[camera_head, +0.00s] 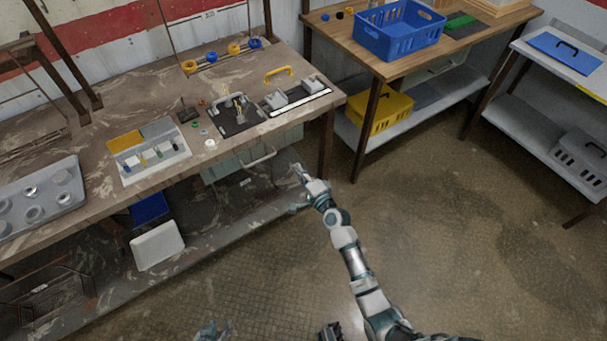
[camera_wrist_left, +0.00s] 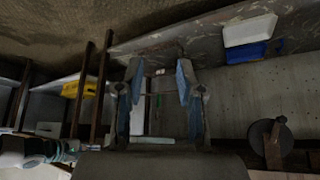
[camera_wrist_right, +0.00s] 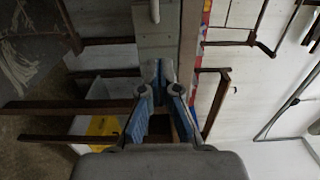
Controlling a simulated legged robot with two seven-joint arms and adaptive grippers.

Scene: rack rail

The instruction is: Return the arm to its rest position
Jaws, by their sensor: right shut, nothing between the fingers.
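My right arm comes in from the bottom right of the head view and stretches out over the floor. Its gripper (camera_head: 302,182) is beside the front of the long workbench, near the drawer handle. In the right wrist view the fingers (camera_wrist_right: 163,75) meet at their tips, with nothing between them. My left gripper (camera_head: 212,331) shows only partly at the bottom edge of the head view. In the left wrist view its fingers (camera_wrist_left: 158,75) stand wide apart, with no object between them.
The long workbench (camera_head: 90,210) fills the left, with trays and fixtures on it. A white bin (camera_head: 157,246) stands below. A wooden table (camera_head: 365,52) with a blue crate (camera_head: 398,30) is at the back. A shelf unit (camera_head: 520,120) stands right. The right floor is clear.

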